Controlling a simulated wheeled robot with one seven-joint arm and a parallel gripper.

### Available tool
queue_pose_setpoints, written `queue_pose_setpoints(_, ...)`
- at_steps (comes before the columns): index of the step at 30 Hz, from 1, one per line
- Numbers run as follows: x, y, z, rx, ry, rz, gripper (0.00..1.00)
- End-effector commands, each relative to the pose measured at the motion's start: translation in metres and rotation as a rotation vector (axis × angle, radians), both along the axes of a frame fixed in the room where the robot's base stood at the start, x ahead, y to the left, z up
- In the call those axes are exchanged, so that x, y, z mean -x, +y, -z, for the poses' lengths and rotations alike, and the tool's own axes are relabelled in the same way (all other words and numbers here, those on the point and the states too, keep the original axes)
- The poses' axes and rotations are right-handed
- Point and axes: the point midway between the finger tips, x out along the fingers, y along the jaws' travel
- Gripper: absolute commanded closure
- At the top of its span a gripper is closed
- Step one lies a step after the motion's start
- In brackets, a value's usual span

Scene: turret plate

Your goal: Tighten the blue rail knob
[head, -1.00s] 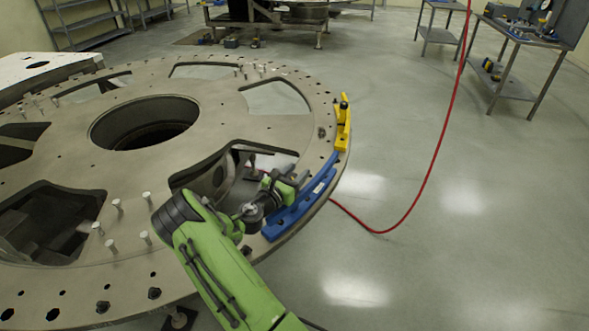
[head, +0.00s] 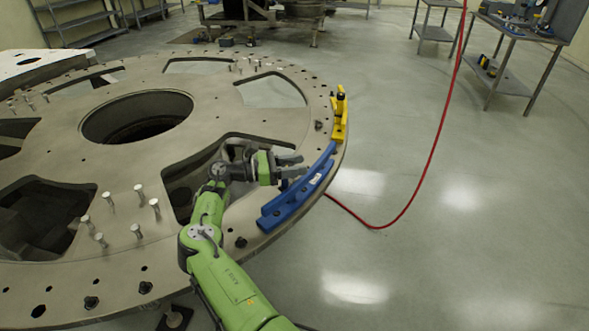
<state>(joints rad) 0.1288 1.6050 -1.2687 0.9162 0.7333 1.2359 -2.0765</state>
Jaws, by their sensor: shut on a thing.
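The blue rail (head: 288,205) is a curved bar lying along the right rim of the large round grey plate (head: 230,110). My gripper (head: 291,167) is at the inner side of the rail, near its middle, with its grey fingers pointing right. The fingers are shut on the blue rail knob, which they and the rail largely hide; a small dark part shows just below them.
The plate has large cut-outs, a round centre hole (head: 135,118) and several upright silver pins (head: 138,190). A red hose (head: 425,180) hangs down and lies on the floor at right. Workbenches (head: 520,45) stand at the back right.

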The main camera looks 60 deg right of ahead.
Motion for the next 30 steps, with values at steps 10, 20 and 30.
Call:
queue_pose_setpoints(10,0.0029,0.0005,0.0011,-0.002,-0.001,0.081,0.86)
queue_pose_setpoints(20,0.0036,0.0006,0.0009,-0.003,-0.001,0.087,0.86)
queue_pose_setpoints(30,0.0031,0.0007,0.0005,-0.002,-0.002,0.085,0.35)
